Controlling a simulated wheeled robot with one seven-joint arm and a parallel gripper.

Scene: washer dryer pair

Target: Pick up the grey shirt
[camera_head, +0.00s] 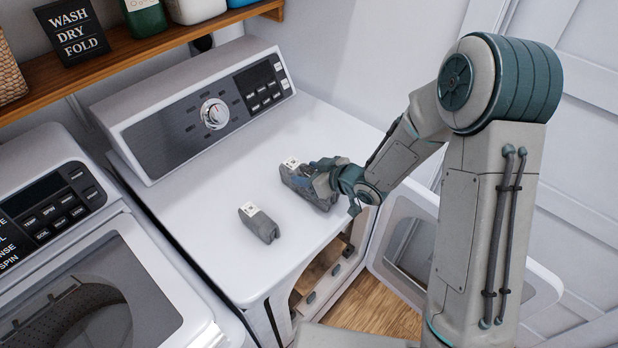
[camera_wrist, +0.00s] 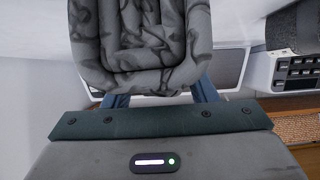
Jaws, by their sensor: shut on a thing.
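A grey folded shirt (camera_head: 296,180) with a white tag is at the right part of the dryer top in the head view. My gripper (camera_head: 325,176) is at its right side and shut on it. In the wrist view the grey patterned folds of the shirt (camera_wrist: 140,45) fill the space between the blue fingers of my gripper (camera_wrist: 158,92). I cannot tell whether the shirt is touching the dryer top. A second, smaller grey folded garment (camera_head: 262,226) with a white tag lies apart from it, nearer the front edge.
The white dryer top (camera_head: 200,208) is otherwise clear, with its control panel (camera_head: 205,110) behind. The dryer door (camera_head: 405,240) hangs open below my arm. A washer (camera_head: 90,290) stands at the left. A wooden shelf (camera_head: 130,55) with a sign and containers is above.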

